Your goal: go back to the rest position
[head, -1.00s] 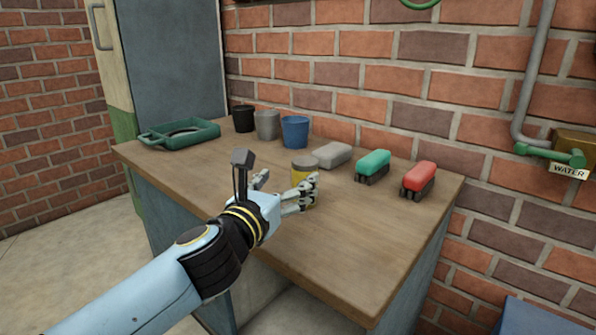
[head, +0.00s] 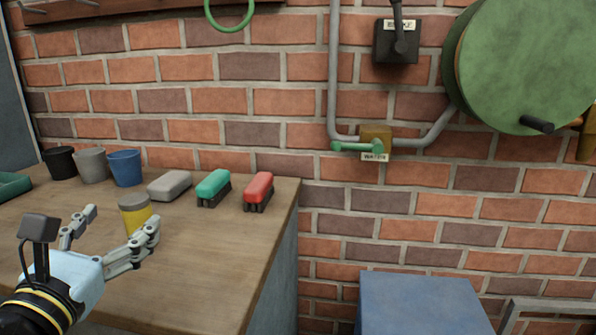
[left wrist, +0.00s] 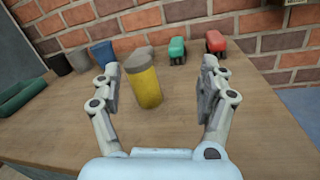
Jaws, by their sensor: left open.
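My left gripper (head: 117,237) is open over the wooden table (head: 200,270) in the head view. Its fingers also show spread in the left wrist view (left wrist: 160,90). A yellow can with a grey lid (head: 134,216) stands upright just beyond the fingers. In the left wrist view the can (left wrist: 145,87) appears between the spread fingers, nearer the left one, and nothing is gripped. Part of the can is hidden behind a finger in the head view. My right gripper is in no view.
Behind the can stand a black cup (head: 60,162), a grey cup (head: 92,165), a blue cup (head: 125,168), a grey block (head: 169,186), a green brush (head: 212,185) and a red brush (head: 258,188). A green tray (head: 12,186) lies at left. A blue box (head: 420,305) stands right of the table.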

